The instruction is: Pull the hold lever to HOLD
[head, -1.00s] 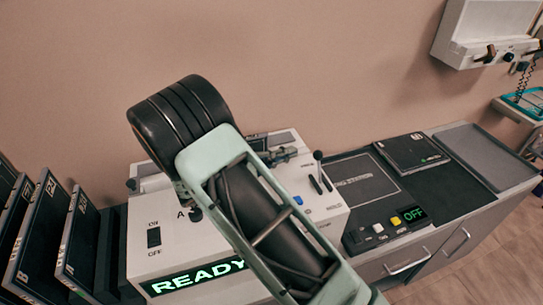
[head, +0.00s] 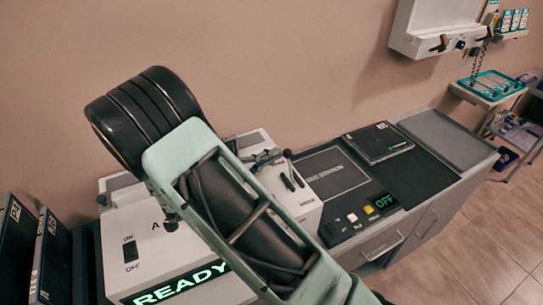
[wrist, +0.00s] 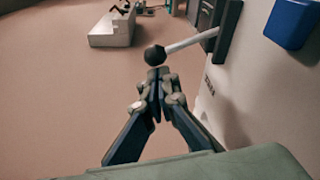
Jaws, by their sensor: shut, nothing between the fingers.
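The hold lever has a dark ball knob (head: 287,153) on a pale shaft, rising from a slotted plate on the white console (head: 312,212). In the wrist view its knob (wrist: 154,55) and shaft (wrist: 190,43) show just beyond my fingertips. My gripper (head: 274,156) is shut and empty, just left of the knob in the head view. In the wrist view my fingertips (wrist: 157,76) meet right by the knob; I cannot tell whether they touch it. The lettering near the slot is too blurred to read here.
To the right are a small control box with an OFF display (head: 384,202) and a dark panel (head: 380,142) on the counter. Dark upright panels (head: 45,258) stand left.

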